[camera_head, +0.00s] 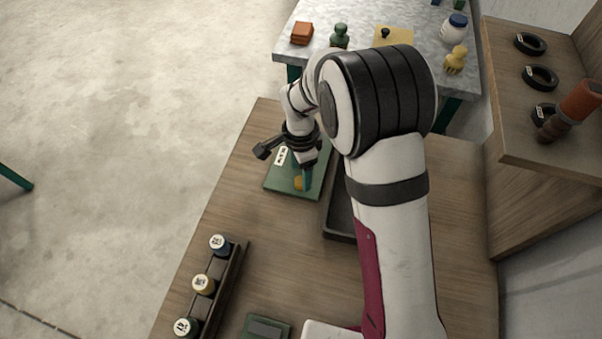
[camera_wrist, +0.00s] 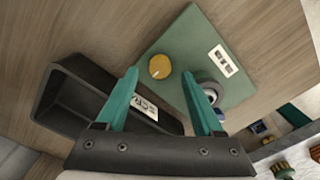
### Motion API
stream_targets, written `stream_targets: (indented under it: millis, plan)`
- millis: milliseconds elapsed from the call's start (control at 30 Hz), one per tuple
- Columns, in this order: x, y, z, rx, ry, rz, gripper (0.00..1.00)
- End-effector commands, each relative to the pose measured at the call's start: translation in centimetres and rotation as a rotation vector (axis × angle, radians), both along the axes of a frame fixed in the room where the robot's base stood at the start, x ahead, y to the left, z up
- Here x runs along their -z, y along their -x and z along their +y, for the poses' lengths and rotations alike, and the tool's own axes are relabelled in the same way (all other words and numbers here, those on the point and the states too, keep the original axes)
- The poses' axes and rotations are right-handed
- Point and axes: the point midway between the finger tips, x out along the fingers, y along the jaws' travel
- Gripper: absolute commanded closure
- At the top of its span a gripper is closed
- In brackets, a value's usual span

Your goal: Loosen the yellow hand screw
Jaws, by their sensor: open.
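The yellow hand screw (camera_wrist: 159,66) is a round knob on a green plate (camera_wrist: 190,32) that lies on the wooden table. It also shows in the head view as a small yellow spot (camera_head: 298,184) beside my fingertips, on the green plate (camera_head: 284,190). My gripper (camera_wrist: 162,84) is open with two teal fingers. In the wrist view the knob appears between and just past the fingertips, closer to the left one. No contact is visible. A grey round part (camera_wrist: 207,88) on the plate is partly hidden by the right finger. A white label (camera_wrist: 224,61) lies nearby.
A dark tray (camera_wrist: 62,100) stands next to the plate; it also shows in the head view (camera_head: 338,222). A rack with labelled cylinders (camera_head: 228,276) is at the front left. A metal table (camera_head: 345,20) with several objects is behind, and a wooden shelf (camera_head: 510,120) at right.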

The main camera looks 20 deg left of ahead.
Motion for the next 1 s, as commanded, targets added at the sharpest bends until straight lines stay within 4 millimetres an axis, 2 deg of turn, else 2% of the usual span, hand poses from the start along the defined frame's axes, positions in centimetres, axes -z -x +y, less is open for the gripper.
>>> stream_targets:
  millis: [100,200,500,567,900,1000]
  plan:
    - [1.8,0.1,0.0,0.001,0.001,0.003,0.31]
    - [2.6,0.0,0.0,0.000,0.001,0.001,0.31]
    - [2.9,0.0,0.0,0.000,0.000,0.000,0.31]
    - [2.9,0.0,0.0,0.000,0.000,0.000,0.40]
    - [2.8,0.0,0.0,0.000,0.000,0.000,1.00]
    - [2.8,0.0,0.0,0.000,0.000,0.000,1.00]
